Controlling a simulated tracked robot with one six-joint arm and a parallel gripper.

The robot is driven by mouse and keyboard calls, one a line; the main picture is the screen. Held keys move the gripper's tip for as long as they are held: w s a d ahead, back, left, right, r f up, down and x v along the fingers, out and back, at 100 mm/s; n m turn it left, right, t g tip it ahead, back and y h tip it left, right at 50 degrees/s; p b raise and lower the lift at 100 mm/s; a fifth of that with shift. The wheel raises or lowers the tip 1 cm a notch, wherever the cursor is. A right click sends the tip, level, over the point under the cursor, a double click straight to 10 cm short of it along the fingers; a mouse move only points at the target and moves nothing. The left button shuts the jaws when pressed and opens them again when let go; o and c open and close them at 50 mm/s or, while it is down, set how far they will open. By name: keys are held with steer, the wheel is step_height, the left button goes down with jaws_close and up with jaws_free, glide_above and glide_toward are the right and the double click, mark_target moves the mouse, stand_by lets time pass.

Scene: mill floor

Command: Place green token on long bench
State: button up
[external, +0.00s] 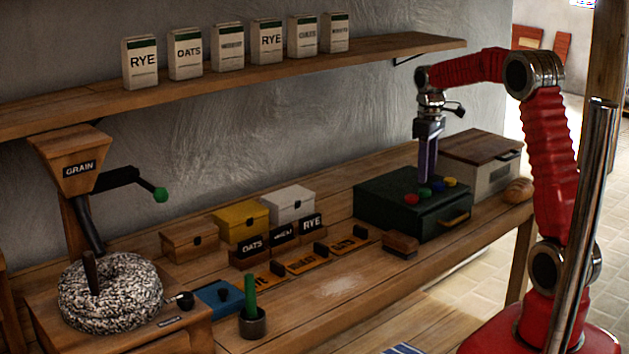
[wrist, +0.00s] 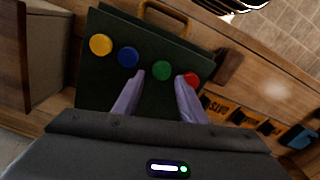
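The green token (external: 424,194) lies on top of the dark green drawer box (external: 376,203), in a row with a red, a blue and a yellow token. In the wrist view the green token (wrist: 161,70) is just beyond my fingertips, between the blue and red tokens. My gripper (external: 427,180) points down over the box, and its two purple fingers (wrist: 164,78) are spread apart with nothing between them. The long bench (external: 330,290) runs along the wall under the box.
The red token (wrist: 191,79) is close to one finger, the blue token (wrist: 128,57) near the other. A wooden-lidded bin (external: 480,160) stands right of the box. A brown block (external: 400,245), orange cards and small labelled boxes are to its left. The bench's front middle is mostly clear.

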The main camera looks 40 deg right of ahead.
mark_target(425, 190)
steer(key=shift+a+f, duration=0.15)
steer(key=shift+f, duration=2.2)
steer(key=shift+c, duration=0.5)
steer(key=c, duration=0.8)
steer(key=shift+r, duration=0.1)
step_height(425, 190, up, 10)
steer(key=shift+f, duration=0.1)
